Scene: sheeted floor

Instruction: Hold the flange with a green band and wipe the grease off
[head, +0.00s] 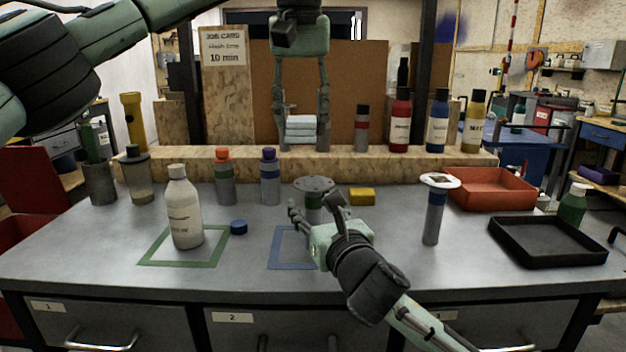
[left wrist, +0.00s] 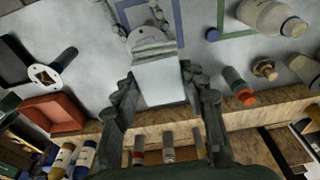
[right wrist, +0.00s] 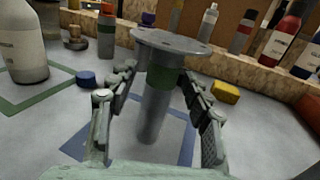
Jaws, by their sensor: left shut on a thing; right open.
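The flange with a green band (right wrist: 167,77) stands upright inside the blue outlined square, its grey disc on top. It also shows in the head view (head: 315,184), partly hidden by my right gripper. My right gripper (right wrist: 157,88) is open, with its fingers on either side of the flange's stem; I cannot tell whether they touch it. My left gripper (head: 301,120) is above the back ledge, pointing down, shut on a folded white cloth (left wrist: 160,82). White folded layers (head: 301,133) show between its fingers; I cannot tell whether some rest on the ledge.
A blue-banded flange (head: 435,215) stands to the right. A white bottle (head: 185,215) stands in the green square, beside a blue cap (head: 238,227). A yellow block (head: 362,196) lies behind the flange. A red tray (head: 490,203) and black tray (head: 548,255) are at right.

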